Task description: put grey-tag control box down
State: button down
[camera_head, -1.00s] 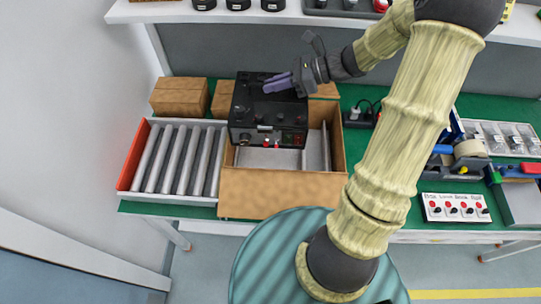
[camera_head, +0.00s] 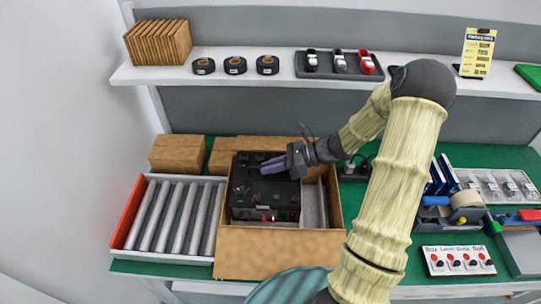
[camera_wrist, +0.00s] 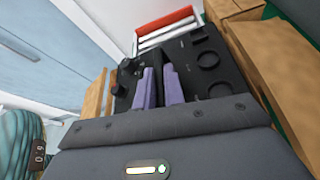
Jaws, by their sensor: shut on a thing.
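The black control box (camera_head: 262,205) sits low inside an open cardboard carton (camera_head: 280,250), in its left part. Its front face with red knobs faces me. My gripper (camera_head: 275,164) is over the box's top and shut on it. In the wrist view the purple fingers (camera_wrist: 163,88) lie against the black top of the control box (camera_wrist: 200,60), which has round knobs and recesses. I cannot see a grey tag, nor whether the box rests on the carton floor.
A grey roller conveyor (camera_head: 172,215) with a red end is left of the carton. Small closed cartons (camera_head: 178,153) stand behind. A button panel (camera_head: 458,261) and a tape dispenser (camera_head: 450,212) are on the right. A shelf (camera_head: 220,72) runs above the green bench.

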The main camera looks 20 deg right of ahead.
aim_at(277, 175)
jog(key=shift+w+a+f, duration=0.1)
jog(key=shift+a+f, duration=0.05)
jog(key=shift+f, duration=2.15)
jog(key=shift+f+p, duration=0.35)
jog(key=shift+f, duration=1.7)
jog(key=c, duration=1.7)
grip_release()
jog(key=shift+f, duration=0.2)
jog(key=shift+o, duration=1)
jog(key=shift+r, duration=0.1)
jog(key=shift+d, duration=0.2)
jog(key=b+v, duration=0.2)
jog(key=v, duration=1)
jog(key=shift+a, duration=0.25)
